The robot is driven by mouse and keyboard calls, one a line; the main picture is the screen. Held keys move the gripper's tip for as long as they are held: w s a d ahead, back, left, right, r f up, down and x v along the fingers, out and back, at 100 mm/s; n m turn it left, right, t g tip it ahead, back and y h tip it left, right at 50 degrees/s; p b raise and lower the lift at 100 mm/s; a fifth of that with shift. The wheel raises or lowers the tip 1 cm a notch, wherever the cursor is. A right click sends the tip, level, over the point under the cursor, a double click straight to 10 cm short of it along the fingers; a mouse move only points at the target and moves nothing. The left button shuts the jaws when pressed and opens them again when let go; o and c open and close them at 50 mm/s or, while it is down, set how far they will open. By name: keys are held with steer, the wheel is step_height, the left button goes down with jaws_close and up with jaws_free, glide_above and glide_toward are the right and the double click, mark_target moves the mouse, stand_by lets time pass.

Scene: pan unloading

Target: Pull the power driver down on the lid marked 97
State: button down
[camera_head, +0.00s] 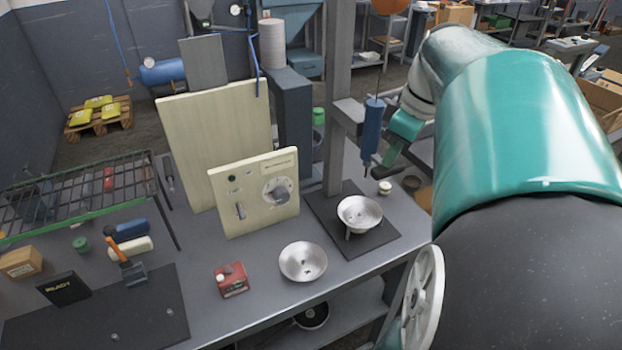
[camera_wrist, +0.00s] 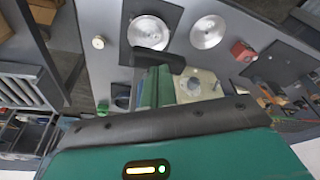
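The blue power driver (camera_head: 373,125) hangs upright on a cord above the bench. A shiny round metal lid or pan (camera_head: 359,213) stands raised over a dark mat, below and left of the driver. It also shows in the wrist view (camera_wrist: 149,31). A similar metal piece (camera_head: 303,262) lies on the bench to its left, also in the wrist view (camera_wrist: 208,32). I cannot read a 97 on either. My gripper (camera_head: 386,165) is beside the driver's lower end; I cannot tell whether they touch. The wrist view does not show clearly how far apart its fingers are.
A cream control panel (camera_head: 256,192) stands behind the metal pieces, and a grey post (camera_head: 337,100) rises behind the driver. A red box (camera_head: 231,279) and a small white pot (camera_head: 385,187) are on the bench. A wire rack (camera_head: 80,188) is at left.

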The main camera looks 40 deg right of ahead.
steer(key=s+x, duration=0.2)
steer(key=x, duration=1)
steer(key=shift+s+d+f, duration=0.25)
steer(key=shift+s+d, duration=0.15)
stand_by(1.2)
steer(key=shift+r, duration=0.1)
steer(key=shift+a+f, duration=0.1)
steer(key=shift+f, duration=0.1)
stand_by(0.6)
steer(key=shift+r, duration=0.15)
stand_by(0.6)
steer(key=w+a+v, duration=0.1)
steer(key=w+v, duration=0.2)
steer(key=v, duration=0.9)
steer(key=w+r+v, duration=0.1)
steer(key=w+v, duration=0.1)
steer(key=v, duration=1.1)
steer(key=shift+w+a+r, duration=0.25)
steer(key=shift+w+r, duration=0.1)
steer(key=shift+r, duration=0.15)
stand_by(1.3)
